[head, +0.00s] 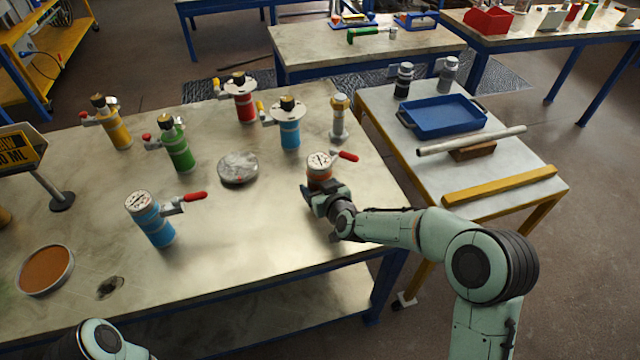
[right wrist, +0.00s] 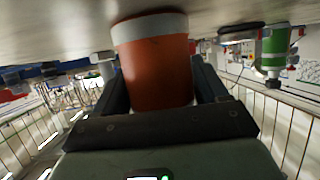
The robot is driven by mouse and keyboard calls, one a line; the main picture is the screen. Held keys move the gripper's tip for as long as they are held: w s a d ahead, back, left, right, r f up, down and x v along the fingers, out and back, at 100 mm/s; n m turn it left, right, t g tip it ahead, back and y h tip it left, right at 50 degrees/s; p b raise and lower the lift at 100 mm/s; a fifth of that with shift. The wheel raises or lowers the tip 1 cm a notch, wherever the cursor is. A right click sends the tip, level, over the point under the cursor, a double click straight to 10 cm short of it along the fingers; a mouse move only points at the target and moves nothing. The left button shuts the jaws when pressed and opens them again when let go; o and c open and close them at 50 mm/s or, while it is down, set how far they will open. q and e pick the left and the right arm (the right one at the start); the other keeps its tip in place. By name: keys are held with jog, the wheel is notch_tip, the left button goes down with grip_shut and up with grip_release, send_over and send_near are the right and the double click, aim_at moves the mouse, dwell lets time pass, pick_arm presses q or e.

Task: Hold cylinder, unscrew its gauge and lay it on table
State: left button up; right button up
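An orange-red cylinder (head: 319,180) stands upright near the table's right edge. A round white-faced gauge (head: 318,160) sits on its top, and a red-handled valve (head: 345,156) sticks out to the right. My right gripper (head: 318,197) is low at the cylinder's near side, with the arm coming from the right. In the right wrist view the orange-red body (right wrist: 155,65) fills the space between the two fingers (right wrist: 162,85), which lie against its sides. Only a piece of my left arm shows at the bottom left; its gripper is out of frame.
A blue cylinder with a gauge (head: 155,222) stands front left. Yellow (head: 115,130), green (head: 179,152), red (head: 243,105) and blue (head: 289,132) vessels stand behind. A grey round disc (head: 238,168) lies mid-table. The table (head: 230,260) is bare in front.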

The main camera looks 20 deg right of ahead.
jog(key=c, duration=0.5)
jog(key=shift+r, duration=0.15)
jog(key=shift+c, duration=1)
jog(key=shift+r, duration=0.1)
